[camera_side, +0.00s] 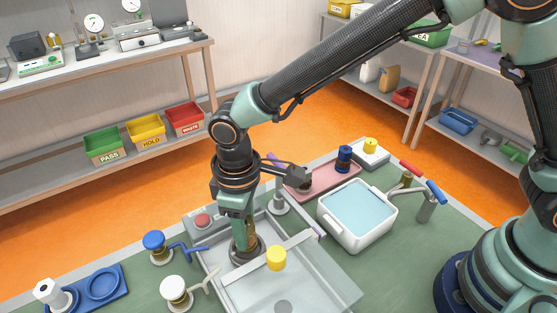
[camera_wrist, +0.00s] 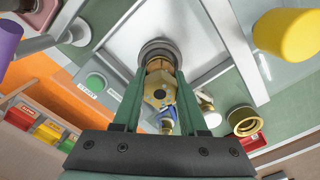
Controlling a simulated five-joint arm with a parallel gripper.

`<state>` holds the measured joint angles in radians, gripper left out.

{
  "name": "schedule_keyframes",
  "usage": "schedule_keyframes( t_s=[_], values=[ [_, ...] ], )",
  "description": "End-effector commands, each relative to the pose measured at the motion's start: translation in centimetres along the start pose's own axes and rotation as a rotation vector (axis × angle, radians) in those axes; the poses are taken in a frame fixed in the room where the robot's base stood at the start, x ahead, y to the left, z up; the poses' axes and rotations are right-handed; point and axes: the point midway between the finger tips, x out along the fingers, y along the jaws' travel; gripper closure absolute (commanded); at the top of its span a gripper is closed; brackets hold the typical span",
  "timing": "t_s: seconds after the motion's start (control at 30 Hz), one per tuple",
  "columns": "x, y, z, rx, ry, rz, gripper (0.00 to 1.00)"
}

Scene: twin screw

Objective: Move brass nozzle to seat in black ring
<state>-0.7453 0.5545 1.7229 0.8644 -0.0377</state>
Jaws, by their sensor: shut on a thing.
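My gripper (camera_side: 242,236) points down over the pale tray and is shut on the brass nozzle (camera_side: 252,232). In the wrist view the nozzle (camera_wrist: 158,88) sits between my two green fingers (camera_wrist: 160,105). The dark ring (camera_side: 243,252) is directly below my fingertips in the tray. It also shows at the nozzle's far end in the wrist view (camera_wrist: 157,49). The nozzle's lower end meets or overlaps the ring in both views. The fingers and nozzle hide part of the ring, so I cannot tell how deep the nozzle sits.
A yellow knob (camera_side: 276,258) and a clear panel stand close at the right. A white basin (camera_side: 357,215) of pale blue liquid is farther right. A blue-topped valve (camera_side: 154,241) and a white-topped one (camera_side: 175,290) stand left. A pink tray (camera_side: 325,180) lies behind.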

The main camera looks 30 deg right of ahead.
Motion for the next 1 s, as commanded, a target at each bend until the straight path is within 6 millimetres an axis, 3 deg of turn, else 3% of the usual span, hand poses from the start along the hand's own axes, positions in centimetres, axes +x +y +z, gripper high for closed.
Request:
schedule_keyframes(
  t_s=[1.0],
  values=[
    [0.79,0.0,-0.05,0.0,0.001,0.0,1.0]
  ],
)
